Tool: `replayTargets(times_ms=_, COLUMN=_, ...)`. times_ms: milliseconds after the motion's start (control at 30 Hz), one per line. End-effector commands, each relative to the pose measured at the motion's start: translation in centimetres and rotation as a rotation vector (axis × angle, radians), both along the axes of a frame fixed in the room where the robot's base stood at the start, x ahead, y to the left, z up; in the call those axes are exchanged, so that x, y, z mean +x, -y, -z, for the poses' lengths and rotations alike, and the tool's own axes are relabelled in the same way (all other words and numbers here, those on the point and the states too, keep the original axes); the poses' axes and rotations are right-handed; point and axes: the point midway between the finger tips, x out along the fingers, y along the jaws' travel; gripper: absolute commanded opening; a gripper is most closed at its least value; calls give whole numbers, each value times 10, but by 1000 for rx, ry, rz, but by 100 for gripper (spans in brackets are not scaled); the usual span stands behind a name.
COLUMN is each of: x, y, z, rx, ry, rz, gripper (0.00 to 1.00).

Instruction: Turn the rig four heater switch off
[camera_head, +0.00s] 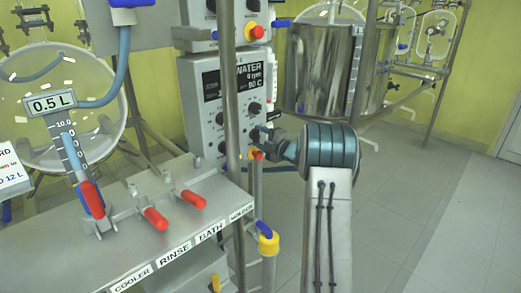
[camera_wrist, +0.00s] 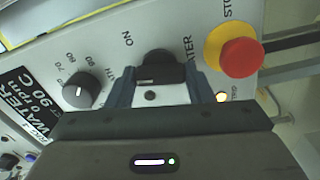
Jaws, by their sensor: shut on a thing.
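The heater switch (camera_wrist: 160,68) is a black rotary knob on a grey control box (camera_head: 204,128), with "ON" beside it and a partly covered label ending in "ATER". My gripper (camera_wrist: 161,88) is shut on this knob, one blue-grey finger on each side. In the head view my gripper (camera_head: 263,138) reaches the lower front of the box from the right and hides most of the switch. A small lamp (camera_wrist: 222,97) near the knob glows warm white.
A red stop button (camera_wrist: 242,57) on a yellow ring sits close beside the switch. A dial (camera_wrist: 80,91) lies on the other side. A vertical pole (camera_head: 231,100) stands before the box. A shelf (camera_head: 130,235) with red-handled valves is at lower left. Floor (camera_head: 430,210) is clear at right.

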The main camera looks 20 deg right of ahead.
Motion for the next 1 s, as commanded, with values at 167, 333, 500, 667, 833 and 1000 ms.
replayTargets(times_ms=167, x=0, y=0, z=5, rx=-98, ry=35, rz=0, gripper=24)
replayTargets(times_ms=333, x=0, y=0, z=3, rx=-157, ry=57, rz=0, gripper=24)
replayTargets(times_ms=500, x=0, y=0, z=2, rx=-188, ry=67, rz=0, gripper=24)
replayTargets(times_ms=667, x=0, y=0, z=1, rx=-197, ry=70, rz=0, gripper=24)
replayTargets(times_ms=833, x=0, y=0, z=1, rx=-197, ry=70, rz=0, gripper=24)
replayTargets(times_ms=1000, x=0, y=0, z=1, rx=-197, ry=70, rz=0, gripper=61)
